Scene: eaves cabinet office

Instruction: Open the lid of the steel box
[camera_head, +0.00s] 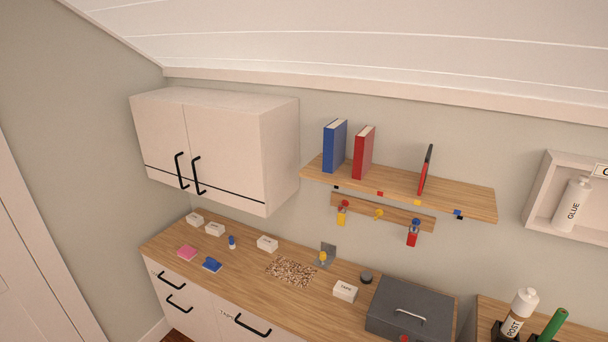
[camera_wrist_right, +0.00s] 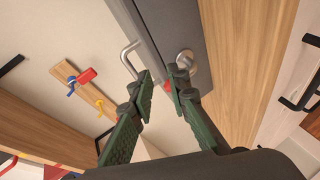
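The steel box (camera_head: 385,322) is a dark grey box on the wooden worktop at the lower right of the head view, partly cut off by the frame. Its lid (camera_head: 424,299) looks shut and has a silver bar handle (camera_head: 410,314) on top. In the right wrist view the grey box (camera_wrist_right: 178,25) shows the bar handle (camera_wrist_right: 128,60) and a round silver fitting (camera_wrist_right: 186,63). My right gripper (camera_wrist_right: 159,77) has its green fingers apart, with tips near the box. I cannot tell whether they touch it. My left gripper is in neither view.
On the worktop (camera_head: 225,268) are a tape box (camera_head: 345,291), a dark round tin (camera_head: 366,277) and several small items. A shelf (camera_head: 385,187) with books and a peg rail (camera_head: 385,212) hang above.

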